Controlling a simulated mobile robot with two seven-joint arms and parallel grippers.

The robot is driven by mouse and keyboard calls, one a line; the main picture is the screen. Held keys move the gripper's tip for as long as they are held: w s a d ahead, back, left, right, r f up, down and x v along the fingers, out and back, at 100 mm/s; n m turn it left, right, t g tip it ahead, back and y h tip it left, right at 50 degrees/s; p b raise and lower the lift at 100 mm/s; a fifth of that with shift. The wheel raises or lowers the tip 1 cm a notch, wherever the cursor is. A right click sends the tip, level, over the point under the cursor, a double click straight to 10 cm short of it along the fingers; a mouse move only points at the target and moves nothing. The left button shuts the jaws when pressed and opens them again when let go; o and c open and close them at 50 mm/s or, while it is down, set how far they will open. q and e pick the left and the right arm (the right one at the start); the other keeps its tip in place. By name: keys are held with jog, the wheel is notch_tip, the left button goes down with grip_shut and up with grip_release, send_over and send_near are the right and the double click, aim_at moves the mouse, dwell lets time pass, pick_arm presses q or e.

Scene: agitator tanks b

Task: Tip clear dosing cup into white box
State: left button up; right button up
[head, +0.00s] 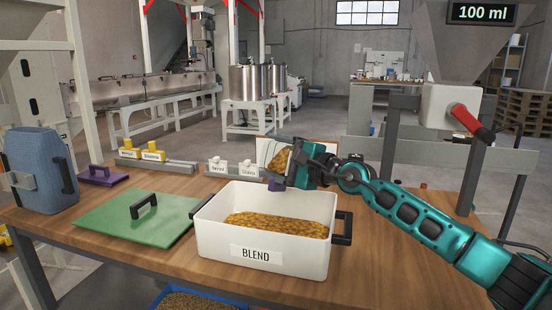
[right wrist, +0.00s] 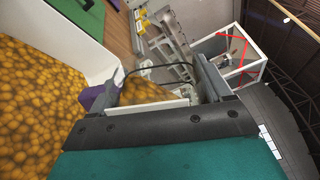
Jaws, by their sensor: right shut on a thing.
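The clear dosing cup (head: 278,158) is tilted in my right gripper (head: 291,170), above the back edge of the white box. Yellow-brown granules show inside the cup. The white box (head: 222,242) is labelled BLEND and stands open on the table, with a layer of similar granules in it. In the right wrist view the cup (right wrist: 146,92) lies between the fingers of my right gripper (right wrist: 155,84), and the box wall (right wrist: 88,50) is to the left. A purple piece shows at one finger. The cup's rim is partly hidden. My left gripper is not in view.
A green lid (head: 115,228) with a black handle lies left of the box. A blue container (head: 38,168) and a purple lid (head: 100,175) stand farther left. Labelled holders (head: 232,167) sit behind the box. A hopper with a red handle (head: 472,120) stands at right.

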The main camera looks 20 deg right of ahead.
jog(key=shift+a+f+n+b, duration=0.1)
jog(key=shift+n+b, duration=0.25)
jog(key=shift+n, duration=0.15)
jog(key=shift+s, duration=0.1)
jog(key=shift+a+f+n+b, duration=0.1)
jog(key=shift+f+n+b, duration=0.05)
jog(key=shift+n+b, duration=0.45)
jog(key=shift+s+a+f+n+b, duration=0.1)
jog(key=shift+f+n+b, duration=0.05)
jog(key=shift+n+b, duration=0.45)
dwell(0.4)
jog(key=shift+s+a+f+n+b, duration=0.1)
jog(key=shift+f+n+b, duration=0.1)
jog(key=shift+n+b, duration=0.3)
